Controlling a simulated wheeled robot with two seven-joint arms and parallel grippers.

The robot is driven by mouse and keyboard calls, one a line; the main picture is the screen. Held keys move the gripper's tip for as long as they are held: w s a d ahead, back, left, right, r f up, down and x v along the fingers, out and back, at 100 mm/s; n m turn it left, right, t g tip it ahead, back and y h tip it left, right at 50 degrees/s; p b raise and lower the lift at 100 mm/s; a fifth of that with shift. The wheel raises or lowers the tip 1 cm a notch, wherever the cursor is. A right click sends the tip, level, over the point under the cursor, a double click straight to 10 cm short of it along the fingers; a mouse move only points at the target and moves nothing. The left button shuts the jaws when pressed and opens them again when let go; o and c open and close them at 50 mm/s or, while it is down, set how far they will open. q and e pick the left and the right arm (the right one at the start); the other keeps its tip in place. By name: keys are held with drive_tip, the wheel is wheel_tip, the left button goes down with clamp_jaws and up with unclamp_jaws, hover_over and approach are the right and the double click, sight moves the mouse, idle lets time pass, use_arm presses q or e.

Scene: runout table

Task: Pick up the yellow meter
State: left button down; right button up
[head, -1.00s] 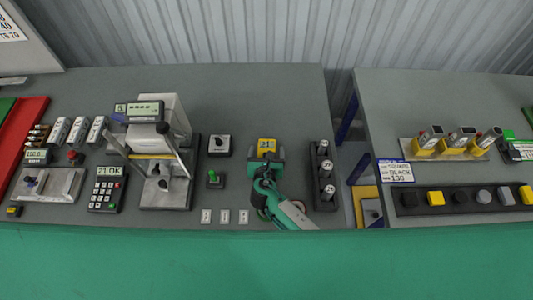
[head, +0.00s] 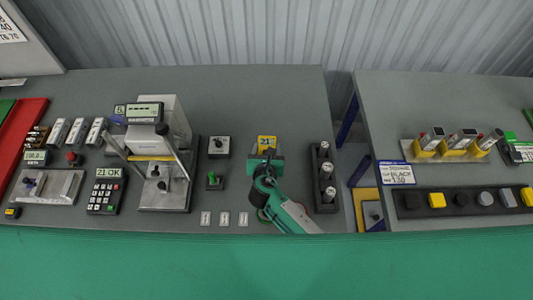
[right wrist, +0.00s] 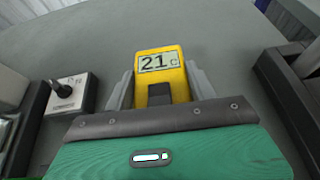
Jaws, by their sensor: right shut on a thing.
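The yellow meter (head: 267,141) is on the left table, between the black knob box and the dark rack, with a display reading 21. In the right wrist view the meter (right wrist: 160,70) sits between the two grey fingers of my right gripper (right wrist: 160,92), its display reading "21 C". The right gripper (head: 266,155) is shut on it from the near side. I cannot tell whether the meter touches the table. My left gripper is not in view.
A dark rack with several pale-topped cylinders (head: 326,178) stands close to the right. A test stand (head: 165,150) is further left. A gap separates the second table (head: 440,100). The table behind the meter is clear.

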wheel_tip(320, 180, up, 17)
drive_tip(key=b, duration=0.2)
idle(0.3)
drive_tip(key=shift+p, duration=0.6)
drive_tip(key=shift+f, duration=0.15)
